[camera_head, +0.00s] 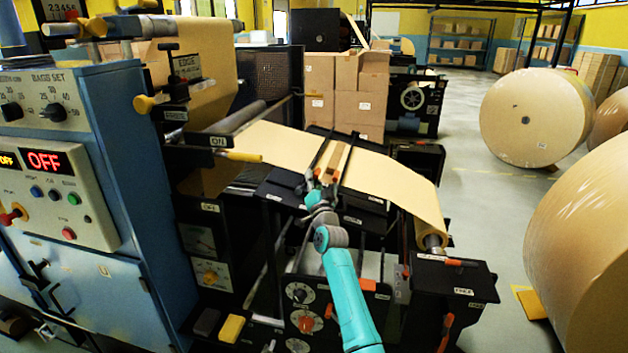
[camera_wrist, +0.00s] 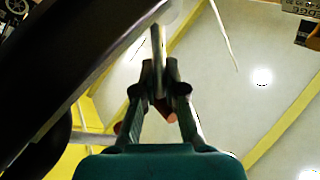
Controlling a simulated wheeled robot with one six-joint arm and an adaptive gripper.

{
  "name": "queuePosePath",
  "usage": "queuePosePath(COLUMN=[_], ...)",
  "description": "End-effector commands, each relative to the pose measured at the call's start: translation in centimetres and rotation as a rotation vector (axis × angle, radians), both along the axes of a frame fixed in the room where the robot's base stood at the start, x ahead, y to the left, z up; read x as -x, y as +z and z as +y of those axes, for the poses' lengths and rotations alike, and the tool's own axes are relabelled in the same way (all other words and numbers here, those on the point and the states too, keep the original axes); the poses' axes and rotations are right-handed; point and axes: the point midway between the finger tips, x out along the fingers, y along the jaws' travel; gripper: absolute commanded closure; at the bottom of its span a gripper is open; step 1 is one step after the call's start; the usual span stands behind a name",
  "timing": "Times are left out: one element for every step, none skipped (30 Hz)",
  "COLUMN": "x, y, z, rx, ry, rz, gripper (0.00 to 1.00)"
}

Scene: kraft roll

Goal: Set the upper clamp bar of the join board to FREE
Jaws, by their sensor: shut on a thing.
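The join board (camera_head: 282,192) is a dark sloped plate in the middle of the head view, with the brown paper web (camera_head: 390,172) running over it. Dark clamp bars cross the web beside pale wood-coloured strips (camera_head: 331,160); I cannot tell which bar is the upper one or read its setting. My gripper (camera_head: 314,190) is at the board's near edge, at the near end of the bars. In the wrist view my gripper (camera_wrist: 158,85) is shut on a slim grey lever (camera_wrist: 157,45); a reddish end (camera_wrist: 172,117) shows between the fingers. The lever's link to a clamp bar is hidden.
A blue control cabinet (camera_head: 125,130) with a red OFF display stands at left. A yellow-handled lever (camera_head: 244,157) sticks out left of the web. A black stand (camera_head: 450,288) is at right. Large paper rolls (camera_head: 535,118) stand on the open floor at right.

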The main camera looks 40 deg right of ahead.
Motion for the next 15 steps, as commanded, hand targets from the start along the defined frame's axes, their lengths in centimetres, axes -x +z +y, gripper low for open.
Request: queuePosePath(x=[0.01, 0.01, 0.01, 0.01, 0.01, 0.01, 0.01, 0.01, 0.01, 0.01, 0.01, 0.01, 0.0, 0.0, 0.0], y=[0.01, 0.01, 0.01, 0.01, 0.0, 0.01, 0.0, 0.0, 0.0, 0.0, 0.0, 0.0, 0.0, 0.0, 0.0], z=[0.02, 0.02, 0.02, 0.02, 0.02, 0.02, 0.02, 0.02, 0.03, 0.03, 0.02, 0.03, 0.02, 0.02, 0.02], rx=[0.0, 0.0, 0.0, 0.0, 0.0, 0.0, 0.0, 0.0, 0.0, 0.0, 0.0, 0.0, 0.0, 0.0, 0.001], ry=[-0.001, -0.001, 0.0, 0.0, 0.0, 0.0, 0.0, 0.0, 0.0, 0.0, 0.0, 0.0, 0.0, 0.0, 0.0], rz=[-0.001, -0.001, 0.0, 0.0, 0.0, 0.0, 0.0, 0.0, 0.0, 0.0, 0.0, 0.0, 0.0, 0.0, 0.001], gripper=[1.0, 1.0, 1.0, 1.0, 1.0, 1.0, 1.0, 1.0, 0.8, 0.73, 0.65, 0.64, 0.64, 0.64, 0.64])
